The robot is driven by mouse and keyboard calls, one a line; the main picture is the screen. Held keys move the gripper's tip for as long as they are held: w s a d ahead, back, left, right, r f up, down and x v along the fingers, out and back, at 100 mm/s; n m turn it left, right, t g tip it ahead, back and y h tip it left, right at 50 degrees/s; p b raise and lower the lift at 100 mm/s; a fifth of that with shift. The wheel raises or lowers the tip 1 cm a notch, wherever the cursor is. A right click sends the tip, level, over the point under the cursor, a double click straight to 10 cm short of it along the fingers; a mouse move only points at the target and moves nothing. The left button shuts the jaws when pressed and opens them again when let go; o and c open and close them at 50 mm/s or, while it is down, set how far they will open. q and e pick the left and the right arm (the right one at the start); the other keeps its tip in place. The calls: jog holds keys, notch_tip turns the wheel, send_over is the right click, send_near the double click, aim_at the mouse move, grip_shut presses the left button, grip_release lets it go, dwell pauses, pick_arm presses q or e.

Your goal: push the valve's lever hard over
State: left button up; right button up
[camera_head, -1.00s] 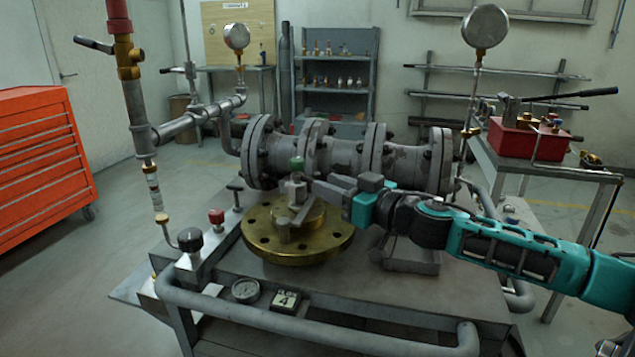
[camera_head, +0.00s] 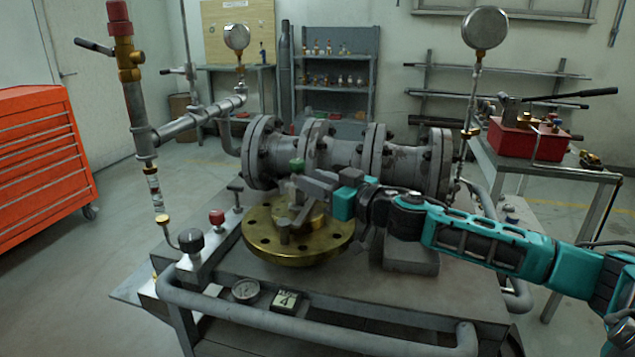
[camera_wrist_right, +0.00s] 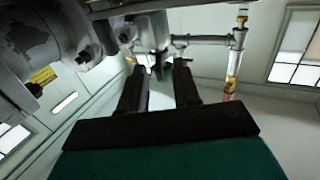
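The valve's brass flange (camera_head: 262,243) lies flat on the cart top, with bolt holes around its rim. A grey lever (camera_head: 302,217) sits over its raised hub, partly hidden by my gripper; a green-capped piece (camera_head: 297,165) shows just behind. My right gripper (camera_head: 303,183) comes in from the right at the lever's upper end; I cannot tell whether it touches. In the wrist view the two dark fingers of my right gripper (camera_wrist_right: 160,85) stand apart, with a grey valve part (camera_wrist_right: 150,32) beyond them and a small green part between their tips. My left gripper is not in view.
Grey flanged pipework (camera_head: 340,155) runs behind the brass flange. A block with a black knob (camera_head: 190,240) and a red knob (camera_head: 216,216) stands to the left. A rail (camera_head: 310,328) crosses the cart's front.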

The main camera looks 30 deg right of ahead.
grip_shut()
